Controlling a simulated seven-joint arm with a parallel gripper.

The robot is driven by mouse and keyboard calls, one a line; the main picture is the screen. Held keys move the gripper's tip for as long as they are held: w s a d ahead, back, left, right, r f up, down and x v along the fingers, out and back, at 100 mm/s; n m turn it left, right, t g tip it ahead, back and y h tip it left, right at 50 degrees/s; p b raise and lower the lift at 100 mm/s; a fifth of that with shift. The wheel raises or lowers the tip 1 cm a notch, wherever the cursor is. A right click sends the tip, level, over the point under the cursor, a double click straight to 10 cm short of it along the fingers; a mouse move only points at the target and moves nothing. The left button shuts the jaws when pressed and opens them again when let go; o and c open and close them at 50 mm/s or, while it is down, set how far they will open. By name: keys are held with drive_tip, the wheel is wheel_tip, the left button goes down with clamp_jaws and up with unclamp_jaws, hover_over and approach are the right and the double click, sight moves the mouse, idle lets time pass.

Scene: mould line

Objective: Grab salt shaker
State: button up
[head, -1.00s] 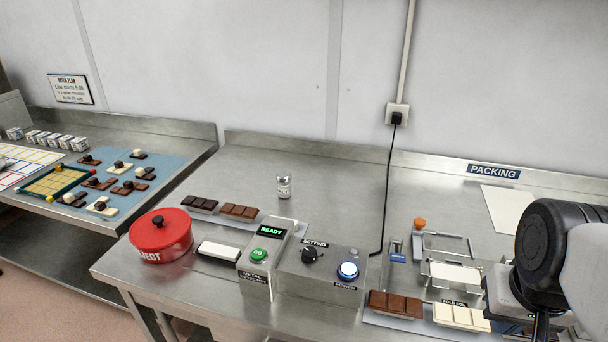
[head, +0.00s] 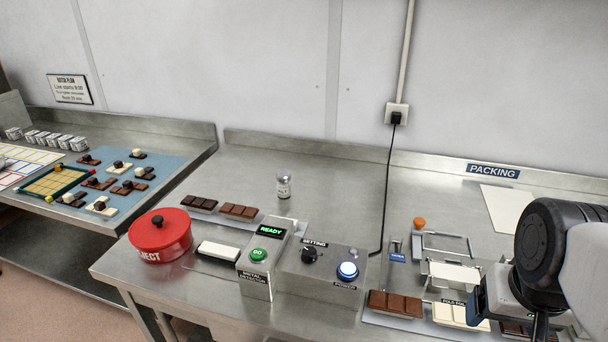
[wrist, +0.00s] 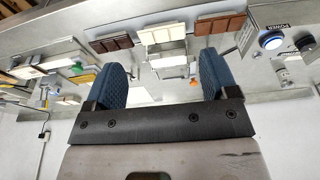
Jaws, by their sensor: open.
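The salt shaker (head: 283,186) is a small clear shaker with a pale metal top. It stands upright on the steel bench in the head view, behind the metal detector box. My gripper (head: 474,296) is at the right edge of the head view, over the packing end of the bench, well to the right of the shaker. In the wrist view its two blue padded fingers (wrist: 163,85) are wide apart with nothing held between them.
The metal detector box (head: 255,262) and control box (head: 318,268) stand at the bench front. A red reject pot (head: 160,238) is left. Dark and milk chocolate bars (head: 239,211) lie left of the shaker. A black cable (head: 388,190) hangs at right. Bench around the shaker is clear.

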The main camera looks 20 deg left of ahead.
idle(0.3)
drive_tip(key=n+g+y, duration=0.3)
drive_tip(key=n+y, duration=0.8)
drive_tip(key=n, duration=0.4)
hover_over(289, 175)
drive_tip(key=s+d, duration=0.5)
drive_tip(key=d, duration=0.4)
drive_tip(key=s+d, duration=0.5)
drive_tip(key=d, duration=0.3)
wheel_tip(289, 175, down, 4)
drive_tip(key=f, duration=0.1)
drive_tip(key=w+a+f+n+y, duration=0.1)
drive_tip(key=w+a+f, duration=0.1)
drive_tip(key=w+a, duration=0.1)
drive_tip(key=w+a+f+n+y, duration=0.1)
drive_tip(key=w+a+f, duration=0.2)
drive_tip(key=w+a, duration=0.1)
drive_tip(key=w+a+f+n, duration=0.1)
drive_tip(key=w+a+f, duration=0.2)
drive_tip(key=a, duration=0.2)
drive_tip(key=shift+w+n+y, duration=0.25)
drive_tip(key=shift+n+y, duration=0.05)
drive_tip(key=shift+y, duration=0.1)
drive_tip(key=shift+x, duration=1.2)
drive_tip(key=shift+a, duration=0.1)
